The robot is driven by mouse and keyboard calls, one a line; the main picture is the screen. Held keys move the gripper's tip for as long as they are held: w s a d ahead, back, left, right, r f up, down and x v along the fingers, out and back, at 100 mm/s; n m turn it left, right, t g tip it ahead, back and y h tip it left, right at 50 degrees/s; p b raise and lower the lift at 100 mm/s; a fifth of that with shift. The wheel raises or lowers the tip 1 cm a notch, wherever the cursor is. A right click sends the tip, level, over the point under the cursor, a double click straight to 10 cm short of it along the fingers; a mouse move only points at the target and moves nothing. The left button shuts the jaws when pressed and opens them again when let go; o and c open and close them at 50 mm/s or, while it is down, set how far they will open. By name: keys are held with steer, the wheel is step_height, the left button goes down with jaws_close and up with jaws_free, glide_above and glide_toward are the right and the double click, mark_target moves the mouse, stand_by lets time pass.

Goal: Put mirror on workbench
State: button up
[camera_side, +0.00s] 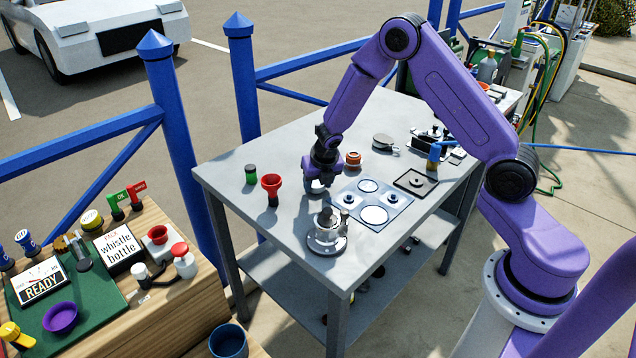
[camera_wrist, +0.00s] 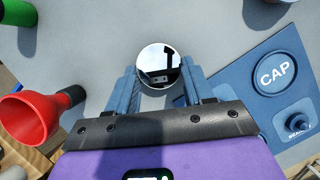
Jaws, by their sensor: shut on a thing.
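The mirror (camera_wrist: 158,64) is a small round disc with a shiny face that shows dark reflections in the wrist view. My gripper (camera_side: 317,190) is low over the grey metal workbench (camera_side: 285,145). In the wrist view its blue fingers (camera_wrist: 160,82) are shut on the mirror, one on each side. I cannot tell whether the mirror touches the bench top.
A red funnel (camera_side: 271,187) and a green cylinder (camera_side: 251,174) stand left of my gripper. A blue-grey labelled mat (camera_side: 392,196) lies to the right. A metal device (camera_side: 327,236) stands in front. The bench's back left is clear.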

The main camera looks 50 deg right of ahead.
steer(key=shift+f, duration=0.35)
steer(key=o, duration=1)
steer(key=shift+o, duration=0.2)
steer(key=shift+r, duration=0.1)
steer(key=v, duration=1.2)
steer(key=shift+r, duration=0.15)
